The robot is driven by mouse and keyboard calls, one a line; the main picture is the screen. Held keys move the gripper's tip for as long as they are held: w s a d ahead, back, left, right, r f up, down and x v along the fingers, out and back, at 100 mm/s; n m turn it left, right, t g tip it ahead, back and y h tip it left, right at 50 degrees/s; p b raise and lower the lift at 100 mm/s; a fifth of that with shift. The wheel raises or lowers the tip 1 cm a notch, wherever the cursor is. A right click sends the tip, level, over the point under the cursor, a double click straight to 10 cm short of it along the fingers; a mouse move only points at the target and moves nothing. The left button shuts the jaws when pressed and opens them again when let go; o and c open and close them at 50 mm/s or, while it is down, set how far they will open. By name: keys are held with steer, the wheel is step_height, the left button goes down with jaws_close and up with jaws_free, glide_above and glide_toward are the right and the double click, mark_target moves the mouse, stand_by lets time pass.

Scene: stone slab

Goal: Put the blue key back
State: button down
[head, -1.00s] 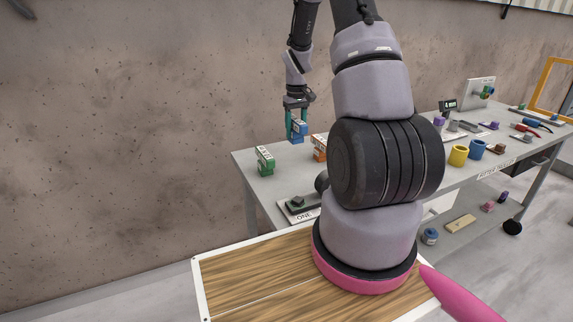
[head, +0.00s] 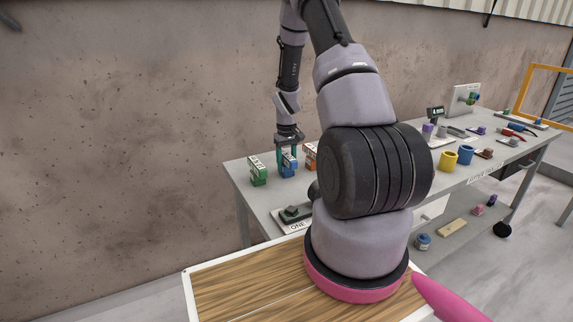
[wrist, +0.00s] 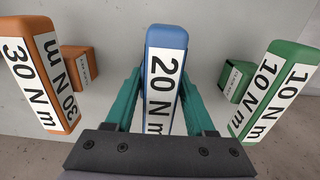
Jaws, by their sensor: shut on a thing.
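The blue key (head: 290,167) is a blue block with a white label, reading "20 N m" in the wrist view (wrist: 166,60). My gripper (head: 288,158) is shut on it, with teal fingers on both sides in the wrist view (wrist: 160,98). The key is at the far left end of the grey table, between the green key (head: 257,171) and the orange key (head: 310,155). In the wrist view the orange key (wrist: 34,75), marked 30 N m, is left and the green key (wrist: 280,85), marked 10 N m, is right. I cannot tell whether the blue key's bottom touches the table.
Small matching blocks stand behind the orange (wrist: 78,62) and green (wrist: 237,80) keys. A dark device on a plate (head: 294,213) sits nearer on the table (head: 236,181). Yellow (head: 448,161) and blue (head: 465,154) mugs stand further right. My arm hides the table's middle.

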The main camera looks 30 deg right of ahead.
steer(key=shift+c, duration=1.2)
jaws_free()
steer(key=shift+f, duration=0.15)
step_height(320, 180, up, 12)
steer(key=shift+r, duration=0.1)
steer(key=s+a+r+m+t, duration=0.1)
steer(key=s+a+r, duration=0.2)
steer(key=r, duration=0.4)
steer(key=s+a+r+m+t, duration=0.1)
steer(key=s+a+r, duration=0.25)
steer(key=r, duration=0.45)
steer(key=s+a+r+t, duration=0.2)
steer(key=s+a+r, duration=0.15)
steer(key=r, duration=0.35)
steer(key=s+a+r+m+t+y, duration=0.1)
steer(key=s+r, duration=0.3)
steer(key=s, duration=0.4)
steer(key=s+a+r+m+t+y, duration=0.1)
steer(key=s+a+r+t, duration=0.1)
steer(key=s, duration=0.7)
steer(key=shift+a+r+m, duration=0.3)
steer(key=shift+a+r, duration=0.55)
steer(key=shift+a, duration=0.4)
